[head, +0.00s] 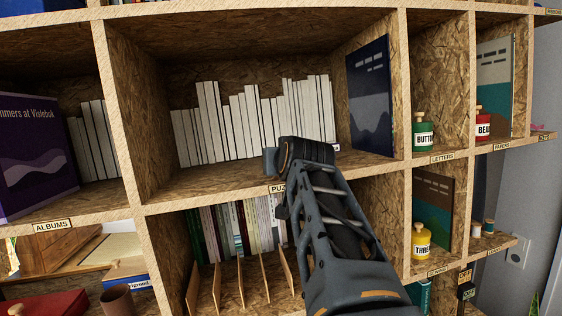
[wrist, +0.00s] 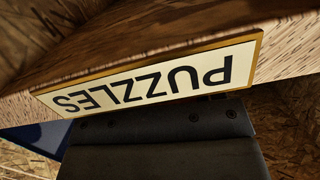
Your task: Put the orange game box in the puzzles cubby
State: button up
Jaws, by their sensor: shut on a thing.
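The orange game box does not show in either view. The puzzles cubby (head: 215,178) is the middle compartment, with a row of white spines at its back and a dark blue book with a wave picture at its right. My gripper (head: 270,160) is at the cubby's front edge, in front of the opening. The arm hides part of the cubby floor and most of the PUZZLES label (head: 277,188). In the wrist view the label (wrist: 155,75) is upside down, close to dark parts of my gripper (wrist: 165,140). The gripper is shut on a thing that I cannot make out.
An upright divider (head: 120,120) bounds the cubby on the left, and another (head: 400,100) on the right. The cubby below holds several books and thin wooden slats (head: 215,285). Green (head: 424,135) and yellow (head: 421,240) jars stand in the right cubbies. The puzzles floor is bare at front left.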

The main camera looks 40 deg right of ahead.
jog(key=shift+f, duration=0.3)
jog(key=o, duration=1.1)
jog(key=shift+c, duration=0.2)
jog(key=shift+r, duration=0.1)
